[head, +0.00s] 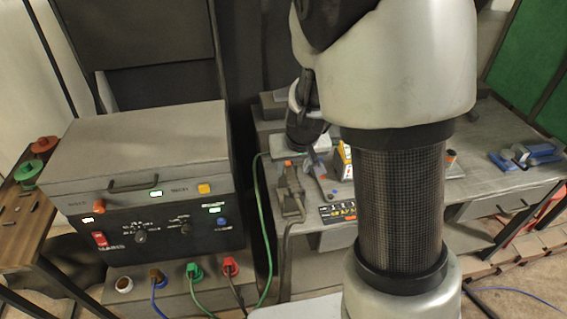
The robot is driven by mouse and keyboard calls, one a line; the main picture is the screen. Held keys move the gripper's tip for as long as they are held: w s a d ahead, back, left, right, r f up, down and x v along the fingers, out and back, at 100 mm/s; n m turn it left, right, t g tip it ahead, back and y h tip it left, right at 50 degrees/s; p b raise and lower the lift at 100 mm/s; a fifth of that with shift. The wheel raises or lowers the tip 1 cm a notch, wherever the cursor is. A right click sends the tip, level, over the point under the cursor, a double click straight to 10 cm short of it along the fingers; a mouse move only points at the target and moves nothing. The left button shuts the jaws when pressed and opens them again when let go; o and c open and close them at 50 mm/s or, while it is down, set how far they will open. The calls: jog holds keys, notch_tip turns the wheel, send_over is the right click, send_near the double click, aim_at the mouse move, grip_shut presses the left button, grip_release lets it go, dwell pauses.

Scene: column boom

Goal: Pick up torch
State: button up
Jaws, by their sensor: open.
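A grey bent tool with an orange tip (290,193) sits on the left part of the grey workbench (470,179). It looks like the torch, but it is too small to be sure. A grey hose appears to run from it down over the bench's front edge. My gripper (314,158) is partly seen beyond my large arm link, low over the bench, close to this tool and a little to its upper right. It is open. I cannot tell whether it touches anything. My arm hides the middle of the bench.
A grey welding machine (150,148) with knobs and coloured plugs stands at the left. A green cable (262,220) hangs beside the bench. A small dark panel (338,212) lies near the bench edge. Blue tools (535,154) lie at the right. A wooden table (22,222) stands far left.

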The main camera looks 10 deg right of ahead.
aim_at(291, 173)
jog(key=x, duration=0.2)
jog(key=b+x, duration=0.1)
jog(key=x, duration=0.5)
jog(key=shift+w+b, duration=0.3)
jog(key=shift+b, duration=0.1)
jog(key=shift+r, duration=0.1)
jog(key=c, duration=1.1)
